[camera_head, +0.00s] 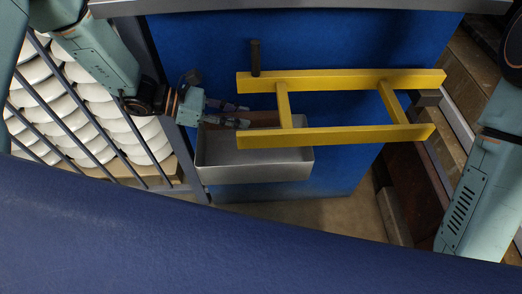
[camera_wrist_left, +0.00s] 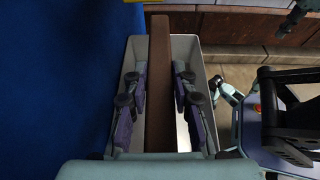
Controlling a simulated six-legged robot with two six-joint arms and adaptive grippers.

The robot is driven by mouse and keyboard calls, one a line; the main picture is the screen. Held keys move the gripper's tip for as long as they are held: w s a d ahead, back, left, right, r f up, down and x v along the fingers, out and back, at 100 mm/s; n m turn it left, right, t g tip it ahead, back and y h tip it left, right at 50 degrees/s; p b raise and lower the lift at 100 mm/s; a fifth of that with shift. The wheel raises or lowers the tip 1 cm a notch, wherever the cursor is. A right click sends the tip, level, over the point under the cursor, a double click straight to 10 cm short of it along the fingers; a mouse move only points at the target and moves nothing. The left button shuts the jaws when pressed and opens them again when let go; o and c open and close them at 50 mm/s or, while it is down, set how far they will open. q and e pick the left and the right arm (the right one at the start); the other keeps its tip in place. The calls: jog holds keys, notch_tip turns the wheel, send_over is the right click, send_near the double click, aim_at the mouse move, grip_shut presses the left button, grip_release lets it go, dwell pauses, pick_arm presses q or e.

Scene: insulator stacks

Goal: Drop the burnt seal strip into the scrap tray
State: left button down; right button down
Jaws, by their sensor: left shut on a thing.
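The burnt seal strip (camera_head: 263,118) is a long reddish-brown bar. My left gripper (camera_head: 243,115) is shut on it, and in the left wrist view the strip (camera_wrist_left: 160,45) runs lengthwise between the fingers (camera_wrist_left: 160,80). The scrap tray (camera_head: 255,172) is a pale grey open box against the blue panel. The strip is over the tray's opening in both views; the tray's rim (camera_wrist_left: 203,75) shows around it in the wrist view. The exact height of the strip above the tray is hard to tell.
A yellow ladder-like frame (camera_head: 340,135) stands just right of the gripper and partly covers the tray and strip. A dark upright handle (camera_head: 255,55) rises behind it. A blue panel (camera_head: 210,50) backs the tray. White insulator stacks (camera_head: 90,110) stand behind dark bars at left.

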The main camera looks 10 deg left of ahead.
pick_arm(q)
jog(key=shift+f, duration=0.2)
notch_tip(320, 180, down, 6)
jog(key=b, duration=0.4)
jog(key=shift+a+r, duration=0.15)
jog(key=c, duration=1)
grip_release()
jog(key=shift+r, duration=0.1)
jog(key=v, duration=1.2)
